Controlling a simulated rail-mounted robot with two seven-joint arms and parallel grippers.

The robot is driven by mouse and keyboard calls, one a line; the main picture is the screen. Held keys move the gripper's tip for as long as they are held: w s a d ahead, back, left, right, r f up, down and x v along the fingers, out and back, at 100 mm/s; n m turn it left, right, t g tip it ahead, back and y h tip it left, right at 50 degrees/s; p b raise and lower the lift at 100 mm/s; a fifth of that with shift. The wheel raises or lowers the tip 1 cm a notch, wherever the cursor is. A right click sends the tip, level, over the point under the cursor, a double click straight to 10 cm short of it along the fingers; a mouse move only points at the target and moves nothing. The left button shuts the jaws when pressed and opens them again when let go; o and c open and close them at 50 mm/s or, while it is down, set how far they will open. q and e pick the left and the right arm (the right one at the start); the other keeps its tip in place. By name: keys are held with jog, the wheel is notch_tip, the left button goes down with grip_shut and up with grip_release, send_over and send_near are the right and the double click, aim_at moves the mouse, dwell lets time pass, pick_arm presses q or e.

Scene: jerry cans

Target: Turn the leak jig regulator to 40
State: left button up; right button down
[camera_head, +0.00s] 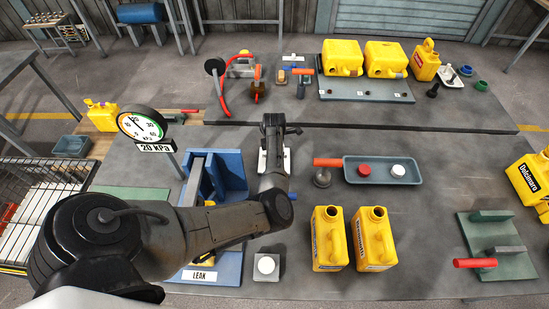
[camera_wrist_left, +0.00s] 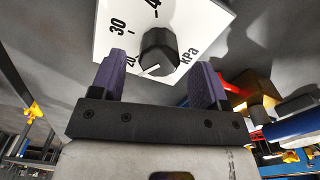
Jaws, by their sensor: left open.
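The regulator is a black knob (camera_wrist_left: 158,50) on a white dial plate (camera_wrist_left: 205,22) marked 20, 30, a partly hidden 4 and kPa. Its white pointer line faces the lower left, near the 20. My left gripper (camera_wrist_left: 156,72) is open, its purple fingers on either side of the knob with gaps. In the head view my left gripper (camera_head: 273,150) covers the knob, and only the edges of the plate (camera_head: 262,162) show. The round gauge (camera_head: 141,125) stands left of it, with a sign (camera_head: 155,147) reading 20 kPa. My right gripper is not in view.
A blue leak jig (camera_head: 232,170) stands just left of my left gripper, partly behind my arm. A red-handled tool (camera_head: 327,163) and a grey tray (camera_head: 383,180) with red and white caps lie to the right. Yellow cans (camera_head: 329,240) stand at the front.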

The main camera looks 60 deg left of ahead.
pick_arm(q)
jog(key=shift+f, duration=1.4)
jog(key=c, duration=0.9)
